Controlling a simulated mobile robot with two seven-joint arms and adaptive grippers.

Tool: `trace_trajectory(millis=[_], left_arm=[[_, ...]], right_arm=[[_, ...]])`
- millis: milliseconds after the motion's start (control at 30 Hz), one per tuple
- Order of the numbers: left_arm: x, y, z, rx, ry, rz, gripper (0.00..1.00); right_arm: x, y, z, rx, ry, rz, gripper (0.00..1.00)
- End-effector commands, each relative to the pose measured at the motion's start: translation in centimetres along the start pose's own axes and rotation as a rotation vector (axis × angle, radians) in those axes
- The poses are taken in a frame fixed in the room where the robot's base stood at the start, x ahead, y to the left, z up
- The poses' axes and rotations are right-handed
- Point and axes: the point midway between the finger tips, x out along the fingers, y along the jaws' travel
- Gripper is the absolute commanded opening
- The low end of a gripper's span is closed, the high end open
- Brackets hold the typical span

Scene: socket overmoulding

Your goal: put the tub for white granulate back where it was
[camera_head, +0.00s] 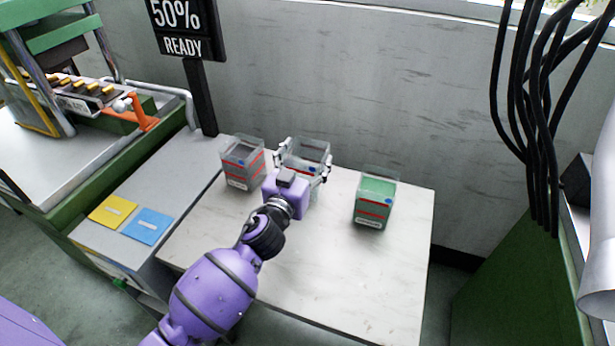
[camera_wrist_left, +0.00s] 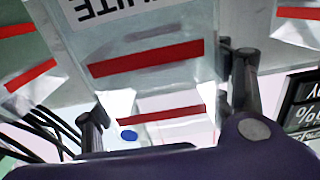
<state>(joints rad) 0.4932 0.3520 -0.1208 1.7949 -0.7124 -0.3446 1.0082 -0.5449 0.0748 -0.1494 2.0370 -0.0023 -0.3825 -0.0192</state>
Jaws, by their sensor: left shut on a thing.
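The clear tub with red stripes and a blue dot (camera_head: 309,147) is the middle one of three, towards the back of the pale table. My left gripper (camera_head: 303,164) is shut on it, one finger on each side. In the left wrist view this tub (camera_wrist_left: 150,52) fills the middle between my fingers, with an upside-down label that is partly cut off. It looks nearly empty, with a little pale stuff perhaps at the bottom. My gripper hides its lower front, so I cannot tell whether it touches the table. My right gripper is not in view.
A tub with grey contents (camera_head: 241,165) stands close on the left, a tub of green granulate (camera_head: 375,201) further right. The table (camera_head: 330,270) is clear in front. Yellow (camera_head: 111,211) and blue (camera_head: 147,226) cards lie on the left bench. A sign reads "50% READY" (camera_head: 183,30).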

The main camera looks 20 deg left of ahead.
Motion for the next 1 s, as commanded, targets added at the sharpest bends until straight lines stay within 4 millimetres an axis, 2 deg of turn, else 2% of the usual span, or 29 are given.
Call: trace_trajectory(millis=[300, 567, 733, 767, 867, 1000], left_arm=[[0.0, 0.1, 4.0, -0.001, -0.001, 0.001, 0.26], [0.0, 0.1, 4.0, 0.001, 0.002, 0.002, 0.26], [0.0, 0.1, 4.5, 0.000, 0.001, 0.002, 0.26], [0.0, 0.1, 4.4, 0.000, 0.001, 0.002, 0.75], [0.0, 0.1, 4.3, 0.001, 0.001, 0.002, 0.88], [0.0, 0.1, 4.3, 0.001, 0.001, 0.002, 0.90]], right_arm=[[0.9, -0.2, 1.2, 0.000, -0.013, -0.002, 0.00], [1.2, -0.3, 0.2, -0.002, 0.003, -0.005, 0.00], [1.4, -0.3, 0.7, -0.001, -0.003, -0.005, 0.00], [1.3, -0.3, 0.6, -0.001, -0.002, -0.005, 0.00], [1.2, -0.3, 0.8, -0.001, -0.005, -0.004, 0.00], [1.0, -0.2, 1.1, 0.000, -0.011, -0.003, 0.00]])
